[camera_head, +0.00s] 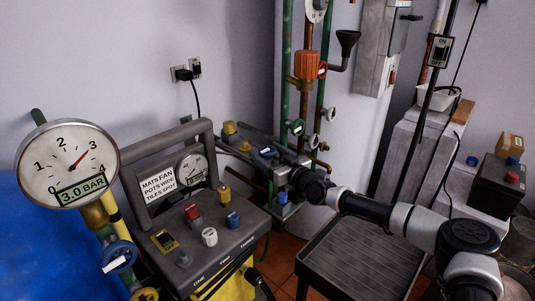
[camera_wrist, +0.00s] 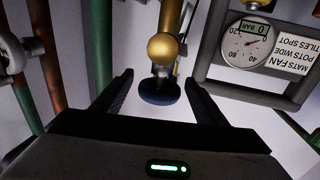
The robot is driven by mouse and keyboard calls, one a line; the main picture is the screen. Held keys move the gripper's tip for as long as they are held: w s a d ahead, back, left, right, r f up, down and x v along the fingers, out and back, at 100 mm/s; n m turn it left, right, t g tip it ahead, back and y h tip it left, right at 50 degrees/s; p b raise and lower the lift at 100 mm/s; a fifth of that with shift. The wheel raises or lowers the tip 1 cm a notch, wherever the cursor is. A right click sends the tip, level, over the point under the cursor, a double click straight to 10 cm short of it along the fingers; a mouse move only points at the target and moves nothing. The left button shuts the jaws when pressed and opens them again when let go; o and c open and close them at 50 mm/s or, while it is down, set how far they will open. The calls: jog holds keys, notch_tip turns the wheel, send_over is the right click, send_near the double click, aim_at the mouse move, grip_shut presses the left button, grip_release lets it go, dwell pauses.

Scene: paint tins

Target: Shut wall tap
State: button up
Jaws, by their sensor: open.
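A brass tap (camera_wrist: 163,48) with a dark blue round handle (camera_wrist: 158,92) is in the middle of the wrist view. My gripper (camera_wrist: 158,80) is open, with one finger on each side of the blue handle and a visible gap to both. In the head view my gripper (camera_head: 277,174) is at the pipework by the wall, beside a blue handle (camera_head: 265,152). My gripper and wrist partly hide the fittings there. I cannot tell whether the handle is touched or how far it is turned.
A control box (camera_head: 205,240) with coloured knobs and a grey tube frame stands left of my gripper. A large gauge (camera_head: 68,163) reads 3.0 BAR at far left. Green and copper pipes (camera_wrist: 100,40) run close to the left finger. A grey ribbed platform (camera_head: 360,258) lies below my arm.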

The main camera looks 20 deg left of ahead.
jog(key=c, duration=1)
jog(key=shift+c, duration=0.2)
jog(key=shift+r+p, duration=0.15)
jog(key=shift+p, duration=0.3)
